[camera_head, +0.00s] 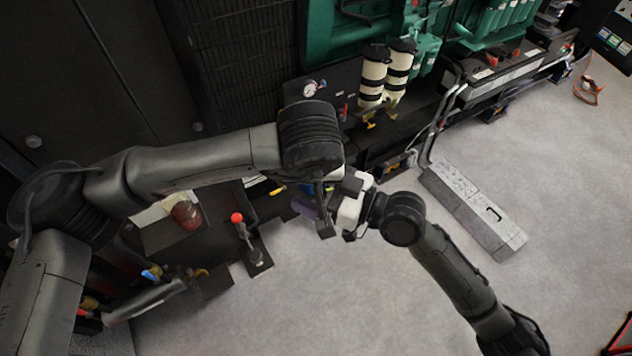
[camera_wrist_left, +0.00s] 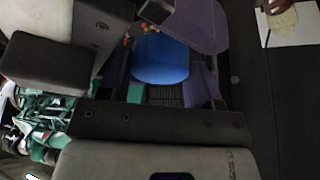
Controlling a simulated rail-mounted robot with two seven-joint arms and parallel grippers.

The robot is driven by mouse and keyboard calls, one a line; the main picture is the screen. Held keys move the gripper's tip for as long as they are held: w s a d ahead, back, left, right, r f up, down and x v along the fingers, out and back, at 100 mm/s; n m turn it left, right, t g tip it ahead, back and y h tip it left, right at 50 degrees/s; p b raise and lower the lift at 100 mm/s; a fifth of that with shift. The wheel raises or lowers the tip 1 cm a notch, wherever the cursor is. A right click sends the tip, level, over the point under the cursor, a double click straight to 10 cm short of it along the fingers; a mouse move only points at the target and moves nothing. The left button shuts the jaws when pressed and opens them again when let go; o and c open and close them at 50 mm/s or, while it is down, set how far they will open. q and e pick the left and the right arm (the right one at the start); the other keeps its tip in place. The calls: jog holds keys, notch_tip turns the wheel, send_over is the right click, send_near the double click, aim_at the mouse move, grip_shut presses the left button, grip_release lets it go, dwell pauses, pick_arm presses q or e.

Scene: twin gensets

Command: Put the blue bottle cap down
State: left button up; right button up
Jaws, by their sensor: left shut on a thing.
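The blue bottle cap (camera_wrist_left: 160,59) shows as a smooth, rounded blue shape among the purple-padded fingers in the left wrist view. In the head view only a small blue patch of the cap (camera_head: 306,188) shows; the wrist hides the rest. My left gripper (camera_head: 312,207) is shut on the cap and holds it in front of the engine frame. My right gripper (camera_head: 352,203), with white and black parts, is right beside my left gripper. Its fingertips are hidden or too small to tell whether they are open. I cannot tell whether the two grippers touch.
A green engine (camera_head: 350,35) and two cream canisters (camera_head: 373,78) stand behind. A red-knobbed lever (camera_head: 238,220) and a reddish-brown jar (camera_head: 186,214) are at left. A long grey box (camera_head: 472,210) lies on the floor at right. The pale floor (camera_head: 330,290) in front is mostly clear.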

jog(key=shift+d, duration=0.1)
jog(key=shift+d, duration=0.2)
jog(key=v, duration=1.1)
jog(key=shift+s+d, duration=0.2)
